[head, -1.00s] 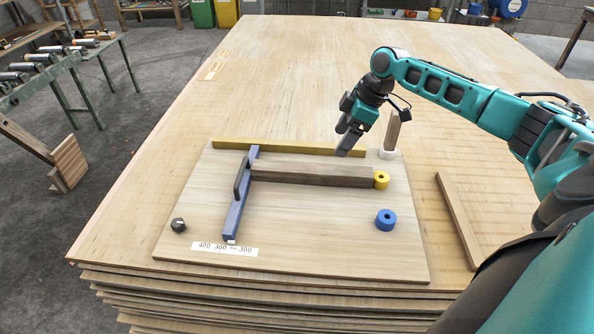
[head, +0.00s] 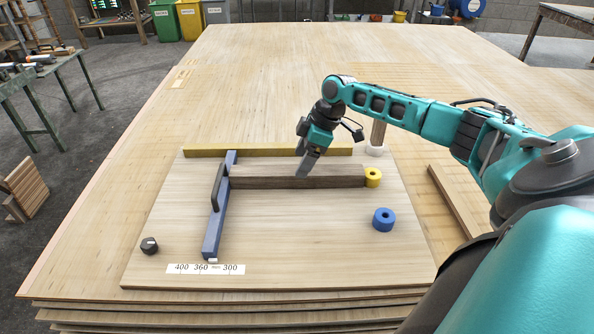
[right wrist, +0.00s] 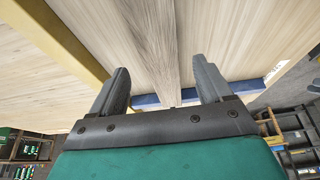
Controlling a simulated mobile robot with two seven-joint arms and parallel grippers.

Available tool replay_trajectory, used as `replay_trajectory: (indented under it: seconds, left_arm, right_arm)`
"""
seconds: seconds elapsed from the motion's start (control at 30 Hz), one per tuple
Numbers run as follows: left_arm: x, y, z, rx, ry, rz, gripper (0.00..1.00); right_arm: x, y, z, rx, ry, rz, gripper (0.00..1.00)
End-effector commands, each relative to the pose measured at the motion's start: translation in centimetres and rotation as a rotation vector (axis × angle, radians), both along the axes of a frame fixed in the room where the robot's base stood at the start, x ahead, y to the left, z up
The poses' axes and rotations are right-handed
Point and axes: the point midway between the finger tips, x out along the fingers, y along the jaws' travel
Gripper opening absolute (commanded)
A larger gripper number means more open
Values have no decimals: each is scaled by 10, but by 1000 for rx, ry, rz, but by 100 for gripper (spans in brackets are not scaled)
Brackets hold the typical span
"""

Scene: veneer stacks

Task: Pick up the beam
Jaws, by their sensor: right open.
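The beam (head: 265,183) is a long piece with a pale top and dark brown front side. It lies on a pale board (head: 290,255), between the blue fence (head: 216,222) at its left end and a yellow round piece (head: 373,177) at its right end. My right gripper (head: 305,165) is over the middle of the beam, fingers pointing down. In the right wrist view the open fingers (right wrist: 160,85) stand on either side of the beam (right wrist: 150,40), and nothing is gripped. I cannot tell how far down the fingers reach. My left gripper is not in view.
A yellow strip (head: 270,151) runs behind the beam. A blue ring (head: 383,219), a dark knob (head: 149,245) and a number label (head: 206,269) are on the board. An upright wooden post (head: 378,133) stands behind right, and a loose plank (head: 459,202) lies right.

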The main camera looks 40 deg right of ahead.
Motion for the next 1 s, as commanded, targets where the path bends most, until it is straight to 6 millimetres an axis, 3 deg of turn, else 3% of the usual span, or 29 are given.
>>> replay_trajectory:
  seconds: [0.3,0.57,1.0]
  left_arm:
    - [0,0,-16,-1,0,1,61]
    - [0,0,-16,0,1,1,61]
    - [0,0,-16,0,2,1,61]
  right_arm:
    - [8,11,-42,1,0,0,79]
    - [9,13,-46,0,0,1,79]
    - [9,13,-46,0,0,1,38]
